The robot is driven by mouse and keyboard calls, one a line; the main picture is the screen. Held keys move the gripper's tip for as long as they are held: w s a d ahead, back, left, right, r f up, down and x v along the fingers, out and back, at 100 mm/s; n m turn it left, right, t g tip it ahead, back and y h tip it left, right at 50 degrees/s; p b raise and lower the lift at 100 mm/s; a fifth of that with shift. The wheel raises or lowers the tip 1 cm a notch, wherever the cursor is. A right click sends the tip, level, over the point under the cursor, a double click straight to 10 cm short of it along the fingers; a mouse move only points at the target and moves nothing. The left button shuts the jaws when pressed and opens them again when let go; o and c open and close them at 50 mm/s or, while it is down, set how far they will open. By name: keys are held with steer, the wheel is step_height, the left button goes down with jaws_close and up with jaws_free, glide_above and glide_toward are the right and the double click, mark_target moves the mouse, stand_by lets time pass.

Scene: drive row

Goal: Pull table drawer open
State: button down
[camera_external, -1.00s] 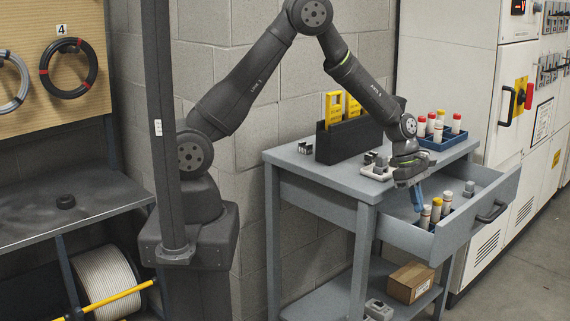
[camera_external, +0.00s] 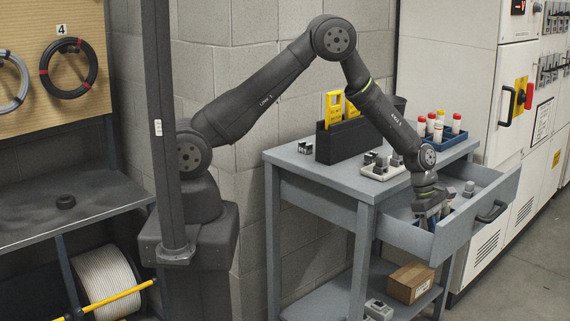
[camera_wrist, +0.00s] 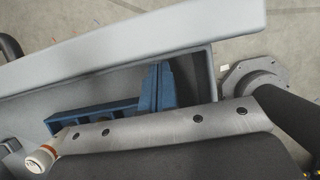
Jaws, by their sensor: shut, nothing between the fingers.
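The grey table drawer (camera_external: 468,228) stands pulled out from the right side of the table, with a dark handle (camera_external: 492,212) on its front. In the wrist view, the drawer's wall rim (camera_wrist: 140,45) crosses the upper picture, and a dark part of the handle (camera_wrist: 10,46) shows at the left edge. My gripper (camera_external: 428,222) points down into the drawer at its near end. Its blue fingers (camera_wrist: 158,88) are together and empty, with their tips close to the inside of the drawer wall. I cannot tell whether they touch it.
In the drawer, a blue rack (camera_wrist: 95,122) and a white-and-orange capped tube (camera_wrist: 42,156) lie close to my gripper, partly hidden. On the table top (camera_external: 330,172) stand a black holder (camera_external: 342,143), a grey-white tray (camera_external: 380,172) and a blue tube rack (camera_external: 445,140).

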mark_target(450, 239)
steer(key=s+d, duration=0.3)
steer(key=shift+s+d, duration=0.2)
steer(key=shift+d, duration=0.05)
steer(key=shift+w+a, duration=0.3)
steer(key=shift+w, duration=0.05)
steer(key=shift+w+a, duration=1.1)
steer(key=v, duration=1)
steer(key=shift+s, duration=0.1)
